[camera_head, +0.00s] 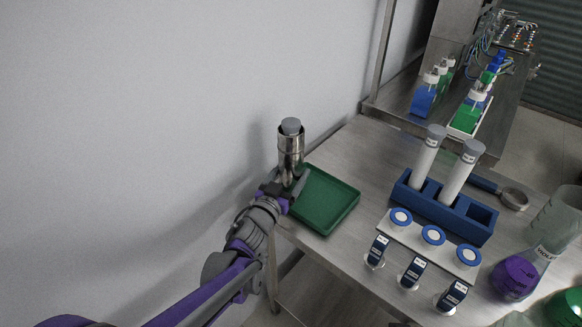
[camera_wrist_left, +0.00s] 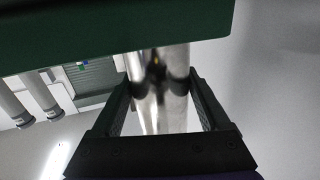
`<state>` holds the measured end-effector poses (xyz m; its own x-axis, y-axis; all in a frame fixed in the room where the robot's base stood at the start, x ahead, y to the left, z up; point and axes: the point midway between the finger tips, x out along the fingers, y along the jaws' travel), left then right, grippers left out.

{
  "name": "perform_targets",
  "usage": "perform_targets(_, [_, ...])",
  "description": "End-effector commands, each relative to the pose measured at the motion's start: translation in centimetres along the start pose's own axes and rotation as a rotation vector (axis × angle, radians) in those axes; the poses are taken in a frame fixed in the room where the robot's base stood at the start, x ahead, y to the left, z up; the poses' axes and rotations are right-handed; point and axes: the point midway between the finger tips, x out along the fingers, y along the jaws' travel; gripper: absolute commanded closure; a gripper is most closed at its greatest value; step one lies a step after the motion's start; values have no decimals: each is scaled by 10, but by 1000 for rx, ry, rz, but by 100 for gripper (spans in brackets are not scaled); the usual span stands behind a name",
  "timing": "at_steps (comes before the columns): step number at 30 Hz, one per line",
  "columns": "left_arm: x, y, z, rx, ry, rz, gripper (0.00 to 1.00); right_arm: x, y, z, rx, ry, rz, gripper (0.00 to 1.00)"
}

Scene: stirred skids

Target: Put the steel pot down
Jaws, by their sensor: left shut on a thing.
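The steel pot (camera_head: 291,152) is a shiny upright cylinder with a grey round piece showing at its top. It is at the far left corner of the green tray (camera_head: 338,218), near the wall. My left gripper (camera_head: 287,183) is shut on the pot's lower part. In the left wrist view the fingers (camera_wrist_left: 160,78) stand on both sides of the pot (camera_wrist_left: 150,110). The tray (camera_wrist_left: 60,32) hides the pot's lower end there, so I cannot tell whether it touches anything. My right gripper is not in view.
A blue rack (camera_head: 430,205) with two white capped tubes stands right of the tray. A white holder (camera_head: 455,258) with blue-ringed round pieces is in front of it. A purple-filled flask (camera_head: 515,278) stands at right. Bare steel table (camera_head: 365,150) lies behind the tray.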

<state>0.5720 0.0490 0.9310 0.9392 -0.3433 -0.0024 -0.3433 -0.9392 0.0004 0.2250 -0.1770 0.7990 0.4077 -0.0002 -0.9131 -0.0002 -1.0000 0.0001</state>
Motion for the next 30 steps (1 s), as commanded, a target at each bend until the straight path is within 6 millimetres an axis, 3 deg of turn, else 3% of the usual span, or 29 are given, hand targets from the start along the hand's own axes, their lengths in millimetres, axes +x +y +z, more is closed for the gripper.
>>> perform_targets(9, [0, 1, 2, -1, 2, 2, 100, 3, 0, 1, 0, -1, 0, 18])
perform_targets(10, [0, 0, 3, 0, 0, 0, 18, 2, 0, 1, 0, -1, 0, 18])
perform_targets(13, [0, 0, 2, 0, 0, 0, 0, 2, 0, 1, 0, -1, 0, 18])
perform_targets(23, [-2, 0, -2, 0, 1, 0, 0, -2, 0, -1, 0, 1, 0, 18])
perform_targets(30, [-46, 0, -1, 0, 1, 0, 0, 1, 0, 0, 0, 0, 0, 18])
